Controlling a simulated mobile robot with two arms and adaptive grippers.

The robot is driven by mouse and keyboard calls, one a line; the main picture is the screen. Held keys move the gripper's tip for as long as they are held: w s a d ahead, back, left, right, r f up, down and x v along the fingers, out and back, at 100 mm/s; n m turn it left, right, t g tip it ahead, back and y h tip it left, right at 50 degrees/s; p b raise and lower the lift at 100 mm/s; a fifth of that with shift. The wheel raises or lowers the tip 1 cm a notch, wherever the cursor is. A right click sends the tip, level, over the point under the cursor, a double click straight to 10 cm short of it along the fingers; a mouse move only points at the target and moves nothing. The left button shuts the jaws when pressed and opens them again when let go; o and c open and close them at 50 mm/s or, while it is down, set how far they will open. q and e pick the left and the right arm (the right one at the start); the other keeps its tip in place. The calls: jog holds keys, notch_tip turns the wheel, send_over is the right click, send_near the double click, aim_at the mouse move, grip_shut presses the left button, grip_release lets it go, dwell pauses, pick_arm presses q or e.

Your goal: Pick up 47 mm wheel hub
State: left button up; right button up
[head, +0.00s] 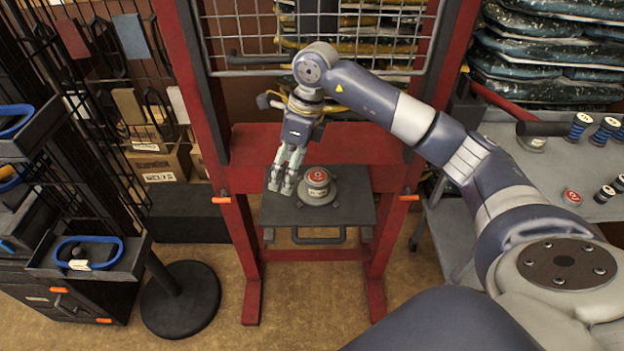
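A small wheel hub (317,178) with a red top and a pale band with unreadable marking stands upright on a round grey metal base (330,195) on the dark press platform (355,213). I cannot read its size. My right gripper (281,187) reaches in from the right over the platform and points down just left of the hub. Its two fingers are a little apart with nothing seen between them, and they appear clear of the hub. My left gripper is out of view.
A red press frame (236,250) surrounds the platform, with a wire guard (370,30) behind. On the right, a grey bench (545,165) holds a red-topped piece (571,197) and several blue and dark cylinders. A dark stand with trays (130,250) is at left.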

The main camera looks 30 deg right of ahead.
aim_at(317, 175)
jog(key=d+h, duration=0.1)
jog(key=d, duration=0.1)
jog(key=d+r+h, duration=0.1)
jog(key=d, duration=0.4)
jog(key=shift+w+d+r+m+g+h, duration=0.1)
jog(key=shift+d+r+m+g+h, duration=0.2)
jog(key=shift+d+r+m+h, duration=0.1)
notch_tip(317, 175, down, 4)
jog(key=shift+d+f+p, duration=0.1)
jog(key=shift+f+p, duration=0.1)
jog(key=shift+p, duration=0.45)
jog(key=shift+f, duration=0.3)
jog(key=f+p, duration=0.1)
jog(key=f, duration=0.1)
jog(key=f+p, duration=0.1)
jog(key=f, duration=0.1)
jog(key=shift+a+f+p, duration=0.2)
jog(key=shift+f+p, duration=0.1)
jog(key=shift+f, duration=0.45)
jog(key=c, duration=1.5)
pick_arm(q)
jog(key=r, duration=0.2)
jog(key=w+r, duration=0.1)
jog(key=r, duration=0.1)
pick_arm(e)
jog(key=shift+w+r, duration=0.1)
grip_shut()
